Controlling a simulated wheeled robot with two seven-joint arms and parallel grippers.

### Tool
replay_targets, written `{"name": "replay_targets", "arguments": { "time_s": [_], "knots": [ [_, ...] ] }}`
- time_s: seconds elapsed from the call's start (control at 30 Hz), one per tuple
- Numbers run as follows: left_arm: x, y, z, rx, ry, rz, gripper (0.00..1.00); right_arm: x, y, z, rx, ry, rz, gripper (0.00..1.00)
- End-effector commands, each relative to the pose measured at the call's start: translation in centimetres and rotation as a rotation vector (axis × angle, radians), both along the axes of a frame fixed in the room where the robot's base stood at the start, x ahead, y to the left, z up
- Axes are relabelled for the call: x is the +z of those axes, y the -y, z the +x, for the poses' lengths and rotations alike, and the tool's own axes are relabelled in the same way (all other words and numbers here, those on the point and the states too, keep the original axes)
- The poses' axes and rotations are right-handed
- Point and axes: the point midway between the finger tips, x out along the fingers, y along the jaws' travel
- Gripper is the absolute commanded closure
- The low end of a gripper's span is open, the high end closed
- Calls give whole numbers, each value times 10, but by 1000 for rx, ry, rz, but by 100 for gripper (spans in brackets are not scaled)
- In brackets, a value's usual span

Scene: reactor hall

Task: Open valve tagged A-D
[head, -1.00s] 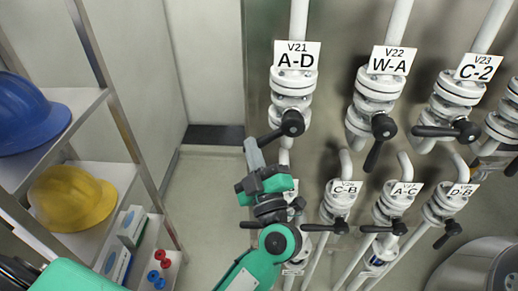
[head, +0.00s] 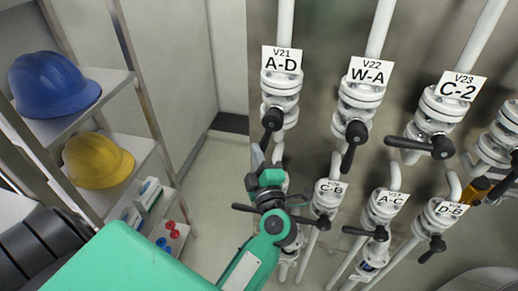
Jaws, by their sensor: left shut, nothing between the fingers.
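The valve tagged A-D (head: 280,88) is a white flanged valve at the top left of the pipe wall, under its V21 tag (head: 282,60). Its black lever (head: 270,124) hangs nearly straight down from its hub. My left gripper (head: 257,155) is just below the lever, at its lower end. Its grey fingers are shut with nothing between them. They overlap or touch the lever tip; I cannot tell which. My green and black left wrist hides part of the lower pipe. My right gripper is not in view.
Valve W-A (head: 360,98) stands to the right, then valve C-2 (head: 438,112). Lower valves C-B (head: 326,196), A-C (head: 385,207) and D-B (head: 443,215) have levers near my arm's level. A shelf with a blue helmet (head: 52,84) and yellow helmet (head: 97,161) stands left.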

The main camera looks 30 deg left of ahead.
Motion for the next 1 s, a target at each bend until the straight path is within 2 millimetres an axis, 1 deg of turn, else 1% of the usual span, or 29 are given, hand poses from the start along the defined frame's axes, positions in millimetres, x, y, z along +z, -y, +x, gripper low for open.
{"name": "replay_targets", "arguments": {
  "time_s": [0.03,0.1,0.2,0.27,0.7,0.9,1.0],
  "knots": [
    [-2,5,2,-12,-5,-1,100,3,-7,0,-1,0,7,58],
    [-3,7,3,-13,-6,-1,100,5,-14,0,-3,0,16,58],
    [-4,9,4,-13,-4,-1,100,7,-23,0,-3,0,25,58],
    [-4,10,4,-13,-4,-1,100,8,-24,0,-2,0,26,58],
    [-5,12,5,-12,-2,2,100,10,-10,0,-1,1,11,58],
    [-4,11,5,-10,-1,2,100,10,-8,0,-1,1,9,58],
    [-4,10,4,-9,0,3,100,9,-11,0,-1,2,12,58]
  ]
}}
